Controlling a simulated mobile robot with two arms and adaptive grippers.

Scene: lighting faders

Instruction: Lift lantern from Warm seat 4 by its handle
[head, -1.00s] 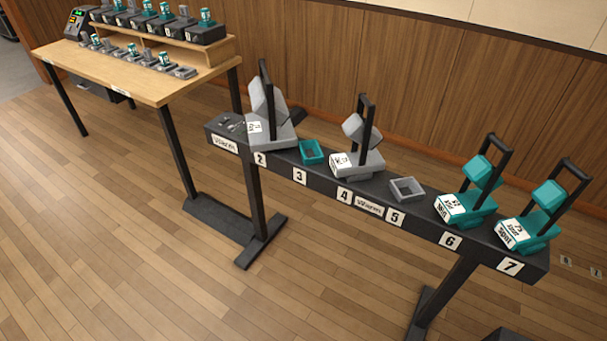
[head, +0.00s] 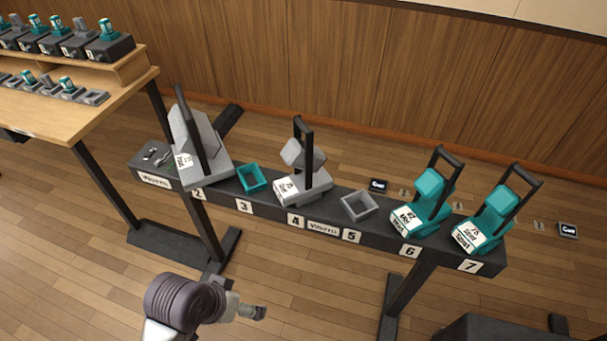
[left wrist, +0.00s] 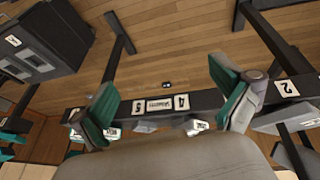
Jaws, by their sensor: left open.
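The grey lantern on Warm seat 4 (head: 304,190) stands upright on the long dark bar, its black looped handle (head: 302,127) rising at the back. My left gripper (head: 258,312) is in front of the bar, below and left of that lantern, apart from it and empty. In the left wrist view its teal-padded fingers (left wrist: 162,85) are spread wide. The labels 4 and 5 on the bar (left wrist: 160,105) show between them; the lantern is mostly hidden there. My right gripper is not in view.
Empty seats are teal at 3 (head: 252,189) and grey at 5 (head: 374,209). Teal lanterns stand at 6 (head: 422,212) and 7 (head: 488,225). A wooden table (head: 60,120) with small lanterns is at the left.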

